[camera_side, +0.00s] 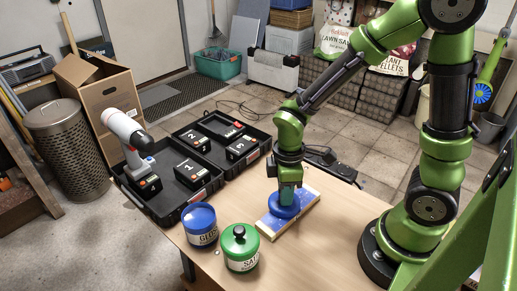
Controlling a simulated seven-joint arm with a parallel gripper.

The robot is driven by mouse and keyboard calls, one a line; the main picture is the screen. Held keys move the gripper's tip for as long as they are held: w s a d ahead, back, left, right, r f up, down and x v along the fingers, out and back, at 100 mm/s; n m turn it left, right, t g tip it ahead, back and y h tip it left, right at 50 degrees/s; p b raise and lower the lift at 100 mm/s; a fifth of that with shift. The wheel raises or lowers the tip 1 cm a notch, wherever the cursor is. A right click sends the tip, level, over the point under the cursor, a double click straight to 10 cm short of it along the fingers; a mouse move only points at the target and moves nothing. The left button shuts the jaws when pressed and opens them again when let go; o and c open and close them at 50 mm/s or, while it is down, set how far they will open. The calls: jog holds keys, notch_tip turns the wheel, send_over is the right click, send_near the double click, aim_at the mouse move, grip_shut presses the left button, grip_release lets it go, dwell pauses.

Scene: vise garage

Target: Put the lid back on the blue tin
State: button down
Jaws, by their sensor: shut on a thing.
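The blue tin (203,238) stands upright near the table's front left edge; its label is partly readable and its top looks open. My gripper (287,192) points straight down to the right of the tin and is shut on the round blue lid (281,210). The lid is at a pale-edged board (268,229) with a blue upper face; I cannot tell whether it rests on it or is just above. The knob is hidden between the fingers.
A green tin (240,262) with its lid on stands right beside the blue tin. A black open case (222,182) with numbered batteries and a drill (127,135) lies behind them. The wooden table (310,262) is clear in front of the board.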

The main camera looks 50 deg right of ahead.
jog(key=s, duration=0.4)
jog(key=shift+d+r, duration=0.25)
jog(key=shift+d, duration=0.1)
jog(key=shift+a+r, duration=0.1)
jog(key=shift+a, duration=0.05)
jog(key=w+a+r+n, duration=0.3)
jog(key=w+a+r, duration=0.2)
jog(key=w+a, duration=0.3)
jog(key=w+a+r+n, duration=0.2)
jog(key=w+a+r, duration=0.3)
jog(key=a, duration=0.6)
jog(key=shift+w+d+f, duration=0.1)
jog(key=shift+w+f, duration=0.15)
jog(key=shift+f, duration=0.85)
jog(key=shift+w+d+f, duration=0.1)
jog(key=shift+w+f, duration=0.1)
jog(key=shift+f, duration=0.85)
jog(key=shift+w+d+f, duration=0.1)
jog(key=shift+w+f, duration=0.15)
jog(key=shift+f, duration=0.85)
jog(key=shift+f, duration=0.15)
jog(key=c, duration=0.8)
grip_release()
jog(key=shift+c, duration=0.2)
jog(key=shift+o, duration=0.4)
